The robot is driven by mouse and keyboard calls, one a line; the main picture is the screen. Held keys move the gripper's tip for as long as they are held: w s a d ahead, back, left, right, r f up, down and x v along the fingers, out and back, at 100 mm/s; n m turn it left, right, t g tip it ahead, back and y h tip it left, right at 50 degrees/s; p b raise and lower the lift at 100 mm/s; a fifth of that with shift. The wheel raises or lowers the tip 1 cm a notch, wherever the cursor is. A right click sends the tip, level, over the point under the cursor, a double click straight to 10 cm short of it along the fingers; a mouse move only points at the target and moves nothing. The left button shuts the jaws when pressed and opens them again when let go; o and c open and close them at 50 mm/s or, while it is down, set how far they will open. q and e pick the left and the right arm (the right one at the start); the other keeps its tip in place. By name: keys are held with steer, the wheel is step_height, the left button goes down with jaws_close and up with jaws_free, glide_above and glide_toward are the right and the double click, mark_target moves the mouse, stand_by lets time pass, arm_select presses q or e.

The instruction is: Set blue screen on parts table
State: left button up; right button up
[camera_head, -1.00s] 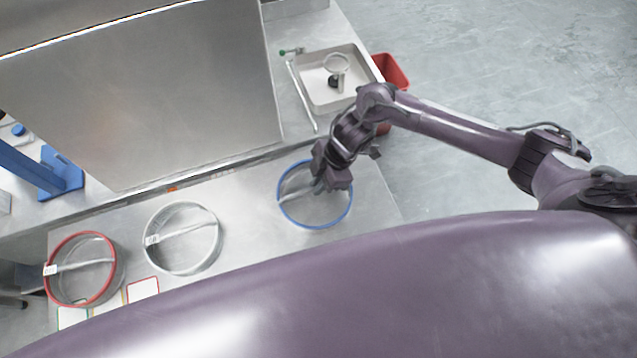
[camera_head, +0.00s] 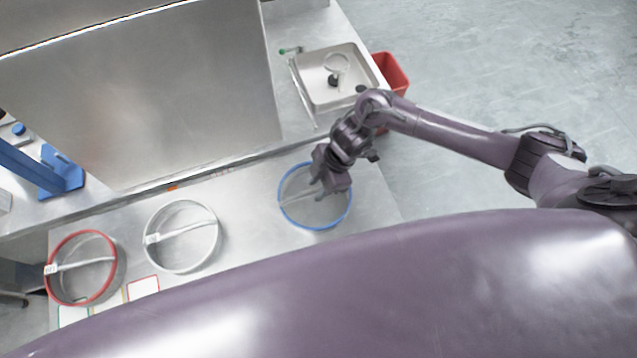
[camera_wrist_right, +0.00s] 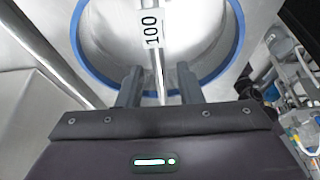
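The blue screen, a round sieve with a blue rim (camera_head: 332,227), lies on the steel parts table (camera_head: 250,220) at its right end. A bar with a "100" label (camera_wrist_right: 152,28) crosses it. My right gripper (camera_head: 322,190) is over the screen. In the right wrist view, its two fingers (camera_wrist_right: 160,84) are apart, one on each side of the bar, with gaps showing between. The gripper body hides part of the screen's far right rim in the head view. My left gripper is not in view.
A grey screen (camera_head: 183,270) and a red-rimmed screen (camera_head: 112,285) stand further left on the table. Coloured cards (camera_head: 143,288) lie at the front edge. Behind are a large steel housing (camera_head: 150,90), a tray (camera_head: 310,75) and a red bin (camera_head: 393,72).

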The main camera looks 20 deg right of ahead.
steer(key=shift+d+r, duration=0.15)
steer(key=shift+r, duration=0.25)
steer(key=b+v, duration=0.3)
steer(key=v, duration=0.8)
steer(key=shift+r, duration=0.2)
